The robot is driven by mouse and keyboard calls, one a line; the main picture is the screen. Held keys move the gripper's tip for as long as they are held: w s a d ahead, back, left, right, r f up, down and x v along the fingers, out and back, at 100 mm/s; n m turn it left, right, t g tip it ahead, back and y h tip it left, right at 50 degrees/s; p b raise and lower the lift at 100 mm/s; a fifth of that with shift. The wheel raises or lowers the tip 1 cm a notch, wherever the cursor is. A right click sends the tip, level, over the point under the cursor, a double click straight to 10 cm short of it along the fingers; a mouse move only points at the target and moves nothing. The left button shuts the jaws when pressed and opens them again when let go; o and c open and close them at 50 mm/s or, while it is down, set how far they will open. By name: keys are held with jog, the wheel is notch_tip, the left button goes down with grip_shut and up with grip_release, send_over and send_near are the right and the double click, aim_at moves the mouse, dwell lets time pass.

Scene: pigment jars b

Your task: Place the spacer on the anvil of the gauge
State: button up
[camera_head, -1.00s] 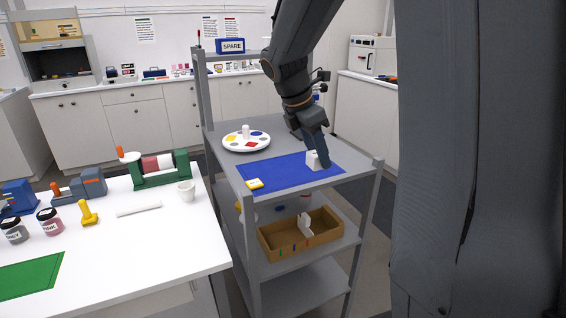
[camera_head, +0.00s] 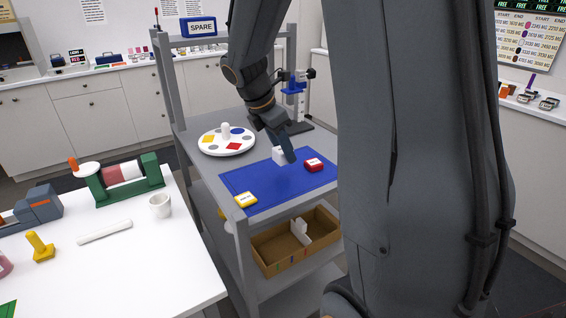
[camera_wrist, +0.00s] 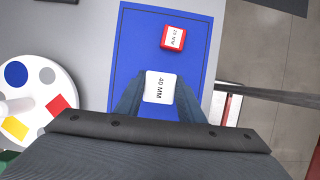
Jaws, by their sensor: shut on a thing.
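My gripper (camera_head: 286,153) is shut on a white block (camera_head: 279,155), a spacer marked 40 MM, over the blue mat on the cart. In the wrist view the white block (camera_wrist: 160,87) sits between my gripper's fingers (camera_wrist: 158,98). I cannot tell whether its underside touches the mat. A red block (camera_head: 314,165) lies on the mat just right of it; it also shows in the wrist view (camera_wrist: 173,37).
The blue mat (camera_head: 250,180) covers the front of the cart's top. A round white palette (camera_head: 211,149) with colour patches is behind it. A cardboard tray (camera_head: 262,262) is on the shelf below. A white table (camera_head: 150,255) with several items stands left. A cart post stands at the back left.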

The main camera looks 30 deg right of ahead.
aim_at(283, 163)
jog(key=shift+f, duration=2.25)
jog(key=o, duration=1.2)
